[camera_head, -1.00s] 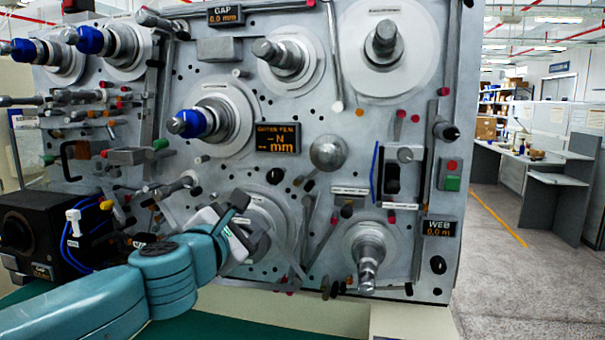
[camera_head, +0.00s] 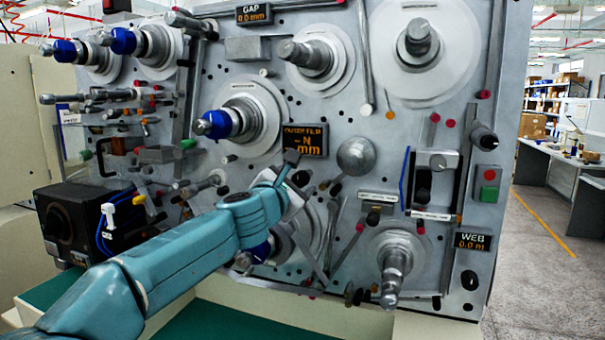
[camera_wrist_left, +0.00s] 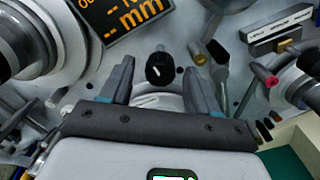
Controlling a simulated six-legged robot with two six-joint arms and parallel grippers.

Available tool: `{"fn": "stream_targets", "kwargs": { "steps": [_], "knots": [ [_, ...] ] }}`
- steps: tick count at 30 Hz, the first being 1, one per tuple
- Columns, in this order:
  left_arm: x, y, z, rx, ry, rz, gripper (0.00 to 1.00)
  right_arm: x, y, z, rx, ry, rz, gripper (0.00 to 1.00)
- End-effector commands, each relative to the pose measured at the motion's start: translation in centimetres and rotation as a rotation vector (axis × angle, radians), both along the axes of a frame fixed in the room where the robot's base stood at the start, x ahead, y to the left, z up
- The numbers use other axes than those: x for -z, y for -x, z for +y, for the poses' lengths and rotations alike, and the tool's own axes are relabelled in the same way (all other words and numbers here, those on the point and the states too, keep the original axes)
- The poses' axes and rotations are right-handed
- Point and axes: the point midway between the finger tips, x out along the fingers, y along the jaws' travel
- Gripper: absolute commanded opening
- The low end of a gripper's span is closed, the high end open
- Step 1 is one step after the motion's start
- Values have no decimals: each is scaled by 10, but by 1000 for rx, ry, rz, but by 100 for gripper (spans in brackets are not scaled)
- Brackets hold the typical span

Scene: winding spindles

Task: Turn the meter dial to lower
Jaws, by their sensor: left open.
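A small black dial with a white pointer mark shows in the left wrist view (camera_wrist_left: 160,69), on the grey machine panel below the orange-lettered display (camera_wrist_left: 125,18). In the head view the display (camera_head: 305,141) sits at the panel's middle, and my left gripper (camera_head: 297,174) is just below it, partly hiding the dial. In the left wrist view my left gripper (camera_wrist_left: 158,85) is open and empty. Its two fingers point at the panel, one on each side of the dial and apart from it. My right gripper is not in view.
Spindles stick out around the gripper, such as the blue-collared one (camera_head: 214,124) and the lower right one (camera_head: 394,278). A round knob (camera_head: 356,157) is right of the display. A black box (camera_head: 68,222) stands at the lower left. An aisle lies right of the machine.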

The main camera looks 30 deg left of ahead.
Motion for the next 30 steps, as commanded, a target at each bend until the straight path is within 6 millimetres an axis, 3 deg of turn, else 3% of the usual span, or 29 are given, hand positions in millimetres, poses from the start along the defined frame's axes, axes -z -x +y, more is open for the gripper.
{"fn": "stream_targets", "kwargs": {
  "steps": [6, 16, 17, 21, 22, 30],
  "knots": [
    [-1, -28, 5, -1, 0, 1, 61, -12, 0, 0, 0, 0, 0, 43],
    [0, -33, 5, 0, 0, 0, 61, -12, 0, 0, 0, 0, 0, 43],
    [0, -33, 5, 0, 0, 0, 54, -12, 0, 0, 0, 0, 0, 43],
    [0, -33, 5, 0, 0, 0, 9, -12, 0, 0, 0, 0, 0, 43],
    [0, -33, 5, 0, 0, 0, 5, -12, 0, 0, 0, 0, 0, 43],
    [0, -33, 5, 0, -19, 5, 5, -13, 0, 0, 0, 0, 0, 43]
  ]
}}
